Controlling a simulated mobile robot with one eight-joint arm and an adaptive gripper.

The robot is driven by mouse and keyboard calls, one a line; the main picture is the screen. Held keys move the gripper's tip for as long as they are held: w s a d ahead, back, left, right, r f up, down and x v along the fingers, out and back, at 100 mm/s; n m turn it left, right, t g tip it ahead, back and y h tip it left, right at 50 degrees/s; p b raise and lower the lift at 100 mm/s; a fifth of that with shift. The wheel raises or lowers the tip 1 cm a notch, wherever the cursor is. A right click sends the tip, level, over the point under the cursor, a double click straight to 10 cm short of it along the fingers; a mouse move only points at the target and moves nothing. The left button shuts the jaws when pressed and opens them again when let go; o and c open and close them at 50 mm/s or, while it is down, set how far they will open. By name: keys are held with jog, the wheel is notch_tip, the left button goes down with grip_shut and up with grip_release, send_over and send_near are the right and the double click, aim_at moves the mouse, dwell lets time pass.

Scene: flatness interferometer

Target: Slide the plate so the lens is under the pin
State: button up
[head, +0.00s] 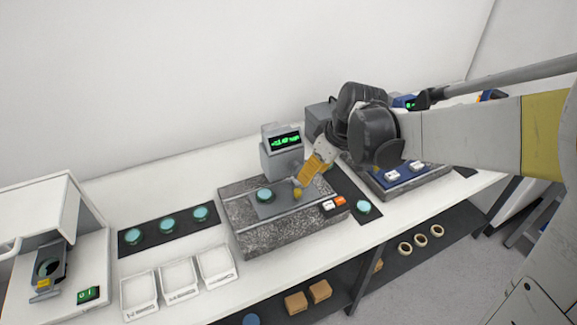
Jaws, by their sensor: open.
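A grey plate (275,208) lies on a speckled granite base (262,236). A round teal lens (265,195) sits on the plate's left part. A small yellow knob (297,193) stands at the plate's right side. A grey instrument head with a green display (283,141) stands behind the plate. I cannot make out the pin. My gripper (305,178) is open, just above and right of the yellow knob, with its fingers pointing down-left. Whether it touches the knob is unclear.
White and orange buttons (335,203) are on the base's front right. Dark mats with teal lenses lie left (168,225) and right (363,207). White trays (179,278) stand front left. A second station (398,180) with a blue plate is right.

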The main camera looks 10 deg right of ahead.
aim_at(298, 190)
jog(key=b+x, duration=0.4)
jog(key=x, duration=0.7)
jog(key=shift+w+a+f, duration=0.15)
jog(key=shift+w+f, duration=0.1)
jog(key=shift+w, duration=0.1)
grip_shut()
